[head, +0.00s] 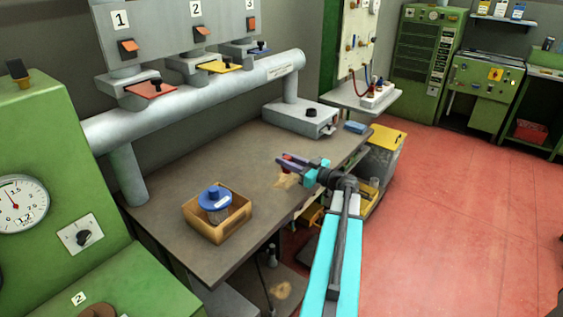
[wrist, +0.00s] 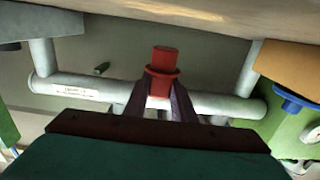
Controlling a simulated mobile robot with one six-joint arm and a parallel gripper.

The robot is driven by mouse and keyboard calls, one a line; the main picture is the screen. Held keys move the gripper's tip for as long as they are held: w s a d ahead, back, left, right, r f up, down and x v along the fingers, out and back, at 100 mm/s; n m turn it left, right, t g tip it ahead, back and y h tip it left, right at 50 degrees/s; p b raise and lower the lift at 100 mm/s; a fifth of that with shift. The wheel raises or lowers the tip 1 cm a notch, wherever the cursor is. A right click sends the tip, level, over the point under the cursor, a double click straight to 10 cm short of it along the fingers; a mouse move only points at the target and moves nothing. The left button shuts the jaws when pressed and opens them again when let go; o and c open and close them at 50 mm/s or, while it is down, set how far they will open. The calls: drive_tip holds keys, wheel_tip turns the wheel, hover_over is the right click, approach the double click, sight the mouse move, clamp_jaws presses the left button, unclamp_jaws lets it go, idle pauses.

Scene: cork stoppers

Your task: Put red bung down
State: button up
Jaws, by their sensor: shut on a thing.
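The red bung (wrist: 163,64) is held between the two dark fingers of my gripper (wrist: 162,92), with its flanged end showing beyond them in the wrist view. In the head view my gripper (head: 300,163) is over the right part of the brown workbench (head: 262,152), near its front edge. A bit of the red bung (head: 288,157) shows at the fingertips there. I cannot tell how high it is above the bench.
A wooden tray (head: 238,225) on the bench holds a glass jar with a blue stopper (head: 214,197). A grey pipe (head: 205,92) with red, yellow and blue plates runs along the back. A grey box (head: 300,119) stands at the far end. The bench middle is clear.

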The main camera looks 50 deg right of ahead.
drive_tip(key=shift+w+d+f, duration=0.1)
drive_tip(key=shift+w+d, duration=0.2)
drive_tip(key=shift+w, duration=0.45)
drive_tip(key=shift+w+d, duration=0.25)
drive_tip(key=shift+w, duration=0.45)
drive_tip(key=shift+w+d+p, duration=0.2)
drive_tip(key=shift+w+p, duration=0.1)
drive_tip(key=shift+w, duration=0.2)
drive_tip(key=shift+w+d+f, duration=0.1)
drive_tip(key=shift+w+f, duration=0.1)
drive_tip(key=shift+f, duration=0.05)
drive_tip(key=shift+f+p, duration=0.35)
drive_tip(key=shift+f, duration=1.25)
drive_tip(key=o, duration=1.1)
drive_tip(key=shift+f, duration=0.1)
drive_tip(key=shift+c, duration=0.2)
drive_tip(key=shift+s, duration=0.2)
